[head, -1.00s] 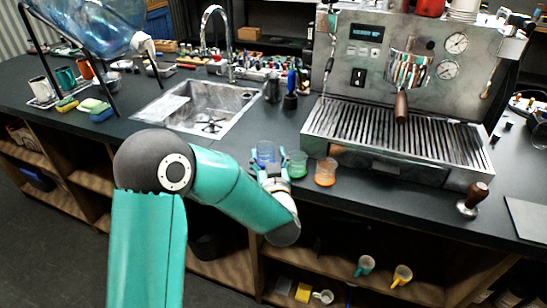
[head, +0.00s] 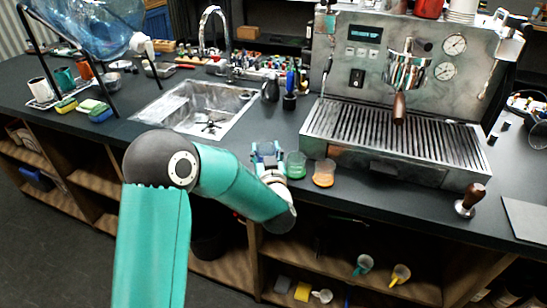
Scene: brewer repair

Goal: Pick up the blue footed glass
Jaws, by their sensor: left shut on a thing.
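The blue footed glass (head: 267,148) stands on the dark counter near its front edge, left of a green glass (head: 295,165). Its lower part is hidden by my gripper. My left gripper (head: 267,157) reaches it from the front and is shut on it. I cannot tell whether the glass is clear of the counter. My right gripper is not in view.
An orange glass (head: 324,173) stands right of the green one. The espresso machine's drip tray (head: 390,135) is just behind. A sink (head: 210,110) lies to the left and a tamper (head: 470,200) to the right. Counter left of the glass is clear.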

